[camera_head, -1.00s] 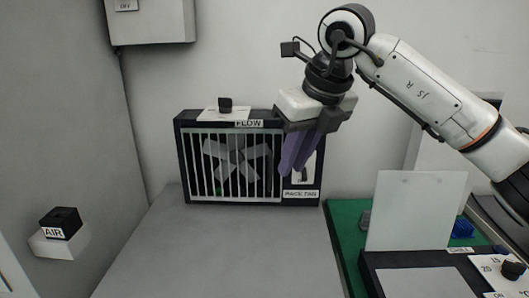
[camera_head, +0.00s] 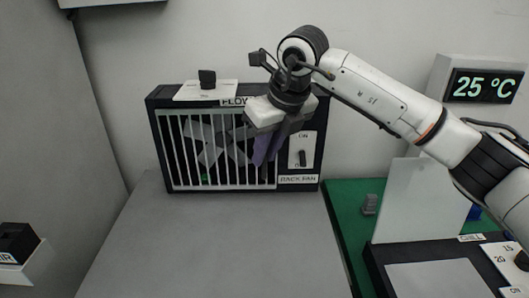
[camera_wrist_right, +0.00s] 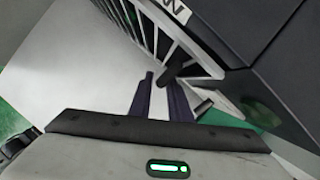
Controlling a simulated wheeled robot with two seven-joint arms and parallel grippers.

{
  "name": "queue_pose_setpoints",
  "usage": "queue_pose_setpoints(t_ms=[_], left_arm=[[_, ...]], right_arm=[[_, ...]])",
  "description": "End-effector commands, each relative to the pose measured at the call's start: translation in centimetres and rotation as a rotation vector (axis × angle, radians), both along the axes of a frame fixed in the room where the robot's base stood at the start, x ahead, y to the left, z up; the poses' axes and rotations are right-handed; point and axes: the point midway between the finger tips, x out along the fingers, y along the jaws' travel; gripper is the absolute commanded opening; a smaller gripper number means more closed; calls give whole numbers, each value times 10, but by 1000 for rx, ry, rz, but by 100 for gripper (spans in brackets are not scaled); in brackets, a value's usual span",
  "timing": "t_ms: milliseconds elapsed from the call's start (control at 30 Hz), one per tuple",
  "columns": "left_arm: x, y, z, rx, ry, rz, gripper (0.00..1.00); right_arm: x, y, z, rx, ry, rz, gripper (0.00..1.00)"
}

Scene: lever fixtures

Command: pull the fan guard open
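The fan guard (camera_head: 187,150) is a white barred grille on the front of a black box labelled RACK FAN, and it looks flat against the box in the head view. Its bars also show in the wrist view (camera_wrist_right: 152,32). My right gripper (camera_head: 262,164) is in front of the guard's right part, fingers pointing down and hiding some bars. In the wrist view, its two dark purple fingers (camera_wrist_right: 160,77) stand apart with a narrow gap, close to the guard's white edge. I cannot tell whether they touch it. My left gripper is not in view.
A switch (camera_head: 302,158) is on the panel right of the guard. A black knob (camera_head: 207,78) sits on top of the box. The grey surface (camera_head: 210,245) before it is clear. A pale upright panel (camera_head: 405,200) stands at right, near a green mat (camera_head: 345,215).

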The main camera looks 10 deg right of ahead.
Motion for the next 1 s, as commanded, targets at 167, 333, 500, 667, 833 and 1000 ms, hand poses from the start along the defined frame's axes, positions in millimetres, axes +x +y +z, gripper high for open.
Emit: queue_pose_setpoints(t_ms=[167, 333, 500, 667, 833, 1000], left_arm=[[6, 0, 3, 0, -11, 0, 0], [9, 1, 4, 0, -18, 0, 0], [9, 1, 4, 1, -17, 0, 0], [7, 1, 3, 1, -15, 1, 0], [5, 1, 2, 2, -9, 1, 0], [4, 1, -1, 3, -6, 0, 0]], right_arm=[[3, 2, -8, 0, 0, 1, 17], [3, 2, -8, 0, 0, 1, 17], [3, 2, -8, 0, 0, 1, 0], [3, 2, -8, 1, 0, 1, 0], [2, 6, -8, 0, -1, -2, 0], [0, 22, -8, -1, -1, -25, 0]])
